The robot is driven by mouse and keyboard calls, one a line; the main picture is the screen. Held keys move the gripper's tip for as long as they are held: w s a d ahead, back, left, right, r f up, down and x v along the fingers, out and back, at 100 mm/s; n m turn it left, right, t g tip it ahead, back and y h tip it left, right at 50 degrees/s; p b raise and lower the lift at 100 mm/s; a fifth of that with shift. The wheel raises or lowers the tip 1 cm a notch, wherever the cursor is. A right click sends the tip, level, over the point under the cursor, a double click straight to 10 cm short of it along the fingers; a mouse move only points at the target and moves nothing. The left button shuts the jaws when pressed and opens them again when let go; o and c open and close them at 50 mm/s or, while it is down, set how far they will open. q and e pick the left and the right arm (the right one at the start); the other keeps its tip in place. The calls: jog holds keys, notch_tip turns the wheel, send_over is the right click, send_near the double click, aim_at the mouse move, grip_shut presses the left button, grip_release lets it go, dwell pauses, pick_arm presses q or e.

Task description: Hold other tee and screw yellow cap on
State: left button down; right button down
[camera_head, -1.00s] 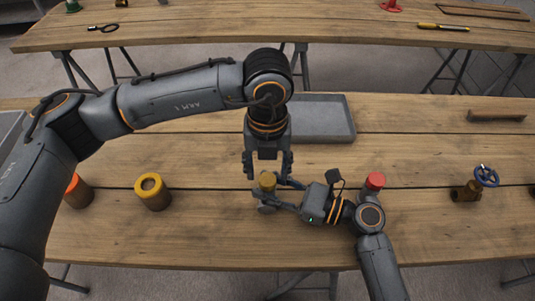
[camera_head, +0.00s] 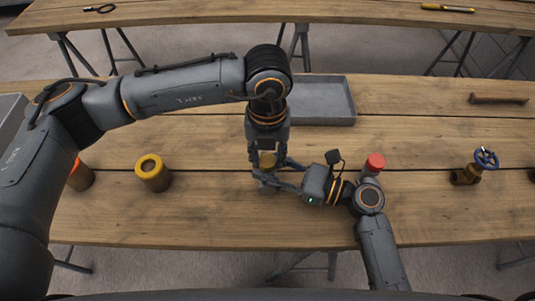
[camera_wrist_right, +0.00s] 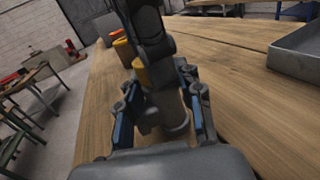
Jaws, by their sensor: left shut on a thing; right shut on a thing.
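A small yellow cap (camera_head: 267,160) sits at the top of a grey tee on the wooden table. My left gripper (camera_head: 267,164) points down from above and is shut on the cap. My right gripper (camera_head: 272,179) comes in from the right, low over the table, and is shut on the tee. In the right wrist view the grey tee (camera_wrist_right: 172,116) stands between the right fingers, with the yellow cap (camera_wrist_right: 141,72) above it. The fingers hide much of both in the head view, and I cannot tell how far the cap is threaded.
A red-capped fitting (camera_head: 375,163) stands beside my right wrist. A yellow-topped cylinder (camera_head: 152,174) and an orange-topped one (camera_head: 80,176) stand at left. A grey tray (camera_head: 322,102) lies behind the grippers. A blue-wheeled valve (camera_head: 478,168) is at right. The front middle is clear.

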pick_arm(q)
jog(key=m, duration=0.6)
jog(key=c, duration=0.9)
grip_release()
jog(key=shift+r, duration=2.25)
jog(key=shift+c, duration=0.4)
